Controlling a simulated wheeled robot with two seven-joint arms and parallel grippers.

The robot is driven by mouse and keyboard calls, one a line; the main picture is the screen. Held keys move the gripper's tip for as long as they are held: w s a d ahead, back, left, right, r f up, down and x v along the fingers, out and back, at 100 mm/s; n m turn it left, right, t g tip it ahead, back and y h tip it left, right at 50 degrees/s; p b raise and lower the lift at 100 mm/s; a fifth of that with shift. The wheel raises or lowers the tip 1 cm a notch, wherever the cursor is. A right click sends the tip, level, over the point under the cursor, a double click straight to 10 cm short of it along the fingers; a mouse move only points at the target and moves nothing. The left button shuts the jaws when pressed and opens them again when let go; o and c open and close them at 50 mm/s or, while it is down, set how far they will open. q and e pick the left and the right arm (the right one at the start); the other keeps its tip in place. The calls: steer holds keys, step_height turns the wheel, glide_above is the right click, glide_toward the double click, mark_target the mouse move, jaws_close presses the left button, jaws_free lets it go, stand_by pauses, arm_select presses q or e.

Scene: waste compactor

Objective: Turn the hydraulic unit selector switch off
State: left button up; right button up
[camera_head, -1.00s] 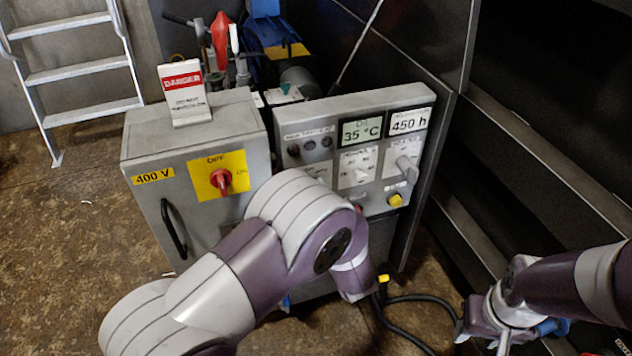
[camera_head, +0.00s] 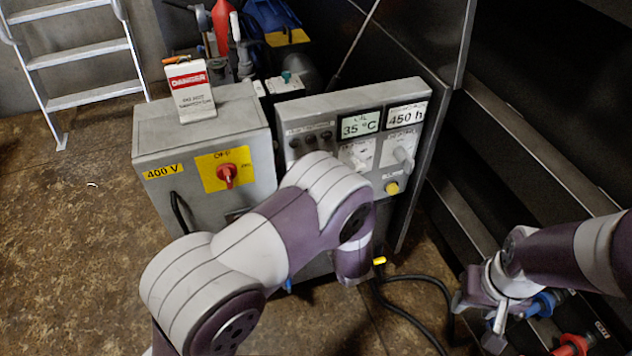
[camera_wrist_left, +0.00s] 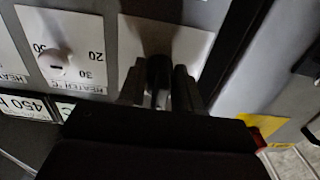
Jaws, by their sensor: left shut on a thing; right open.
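The grey control panel (camera_head: 350,100) stands in the middle of the head view. My left forearm covers its lower left part, so the left gripper and the selector switch are hidden there. In the left wrist view, which sees the panel upside down, my left gripper (camera_wrist_left: 160,98) is shut on a dark knob, taken as the selector switch (camera_wrist_left: 158,72), in front of a white plate (camera_wrist_left: 190,42). The switch's position marks are hidden or unreadable. My right gripper (camera_head: 481,322) is open and empty, low at the right, away from the panel.
A heater dial (camera_wrist_left: 57,58) sits beside the gripped switch. A grey knob (camera_head: 403,157) and yellow button (camera_head: 392,188) are at the panel's right. The 400 V cabinet (camera_head: 205,130) with its red switch (camera_head: 227,175) stands left. A black cable (camera_head: 415,300) lies below.

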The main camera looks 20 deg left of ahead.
arm_select(q)
steer(key=shift+f, duration=0.1)
steer(key=o, duration=0.7)
steer(key=shift+s+d, duration=0.1)
steer(key=shift+s+d, duration=0.2)
steer(key=shift+s, duration=0.1)
steer(key=p+v, duration=0.2)
steer(key=v, duration=0.9)
steer(key=shift+s+d, duration=0.25)
steer(key=shift+s, duration=0.05)
